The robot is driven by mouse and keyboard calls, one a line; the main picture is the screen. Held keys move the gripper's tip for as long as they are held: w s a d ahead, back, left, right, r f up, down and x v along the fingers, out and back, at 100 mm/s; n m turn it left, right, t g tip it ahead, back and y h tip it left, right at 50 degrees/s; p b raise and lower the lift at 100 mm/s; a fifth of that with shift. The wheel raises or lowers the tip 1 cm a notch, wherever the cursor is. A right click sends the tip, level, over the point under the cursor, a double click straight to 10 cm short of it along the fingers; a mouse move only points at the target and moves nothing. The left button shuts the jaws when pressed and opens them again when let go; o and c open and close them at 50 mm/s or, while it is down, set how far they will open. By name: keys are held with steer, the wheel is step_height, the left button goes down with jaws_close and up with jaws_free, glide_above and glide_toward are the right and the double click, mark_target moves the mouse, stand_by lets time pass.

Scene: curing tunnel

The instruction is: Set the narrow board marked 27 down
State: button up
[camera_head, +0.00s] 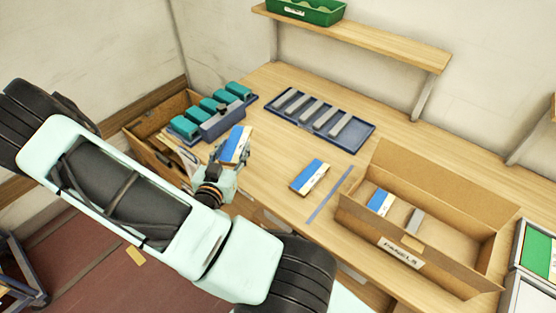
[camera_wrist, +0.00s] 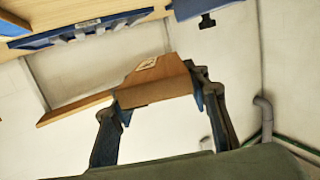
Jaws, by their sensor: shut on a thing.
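My gripper (camera_head: 230,160) is shut on a narrow board (camera_head: 237,143) with a blue stripe, a white stripe and wood-coloured edges. In the head view the board is tilted and appears above the left part of the workbench, in front of a blue rack. In the wrist view the board's wooden end (camera_wrist: 155,84) sits between the two dark fingers of my gripper (camera_wrist: 158,97), with a small pale label on it. I cannot read the number. A similar blue and white board (camera_head: 309,177) lies on the workbench to the right of my gripper.
A blue strip (camera_head: 330,194) marks the bench (camera_head: 290,152) beside the lying board. A cardboard box labelled PANELS (camera_head: 455,268) holds another blue-white piece. A blue tray (camera_head: 356,143) with grey bars lies behind. The blue rack (camera_head: 221,124) carries teal blocks. Bare bench surrounds the lying board.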

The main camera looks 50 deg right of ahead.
steer(key=s+d+m+g+h, duration=0.1)
steer(key=s+d+m+g, duration=0.1)
steer(key=s, duration=0.6)
steer(key=s+d+m+g+h, duration=0.1)
steer(key=s+d+m+g, duration=0.2)
steer(key=s, duration=0.5)
steer(key=shift+d+g, duration=0.7)
steer(key=shift+g, duration=0.4)
steer(key=w+d+f+b, duration=0.2)
steer(key=w+b, duration=0.3)
steer(key=b, duration=1.1)
steer(key=shift+w+d+f, duration=0.4)
steer(key=shift+f, duration=0.25)
steer(key=shift+b, duration=0.35)
